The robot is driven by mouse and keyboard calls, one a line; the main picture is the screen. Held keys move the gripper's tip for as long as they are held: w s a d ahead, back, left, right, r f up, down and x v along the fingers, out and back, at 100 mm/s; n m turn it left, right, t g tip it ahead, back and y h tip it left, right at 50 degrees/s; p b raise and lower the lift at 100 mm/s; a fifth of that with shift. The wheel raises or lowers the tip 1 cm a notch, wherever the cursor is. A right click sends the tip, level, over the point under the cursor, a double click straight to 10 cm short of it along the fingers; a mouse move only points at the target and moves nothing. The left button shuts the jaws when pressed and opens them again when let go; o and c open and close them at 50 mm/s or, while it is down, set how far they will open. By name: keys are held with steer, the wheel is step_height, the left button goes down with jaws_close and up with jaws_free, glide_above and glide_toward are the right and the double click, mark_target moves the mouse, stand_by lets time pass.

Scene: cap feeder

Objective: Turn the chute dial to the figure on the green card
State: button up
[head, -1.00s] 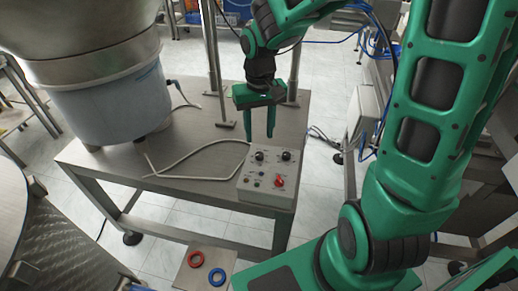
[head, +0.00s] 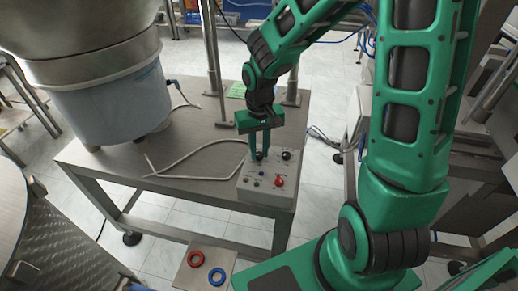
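The grey control box (head: 267,187) stands at the right front corner of the steel table. It has two black dials on its top rear, a red knob (head: 279,181) and small buttons. The right black dial (head: 286,155) is clear of the gripper. The green card (head: 238,90) lies at the back of the table, its figure too small to read.
A large bowl feeder (head: 105,95) stands on the left of the table (head: 190,135). A pale cable (head: 190,160) runs across the tabletop. Metal posts rise behind my gripper. A small plate with a red ring (head: 195,258) and a blue ring (head: 216,276) is below in front.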

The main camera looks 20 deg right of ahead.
mark_target(259, 154)
jaws_close()
steer(key=shift+n, duration=0.4)
steer(key=o, duration=0.7)
jaws_free()
steer(key=shift+c, duration=0.2)
steer(key=shift+r, duration=0.15)
step_height(259, 154, up, 10)
steer(key=shift+r, duration=0.25)
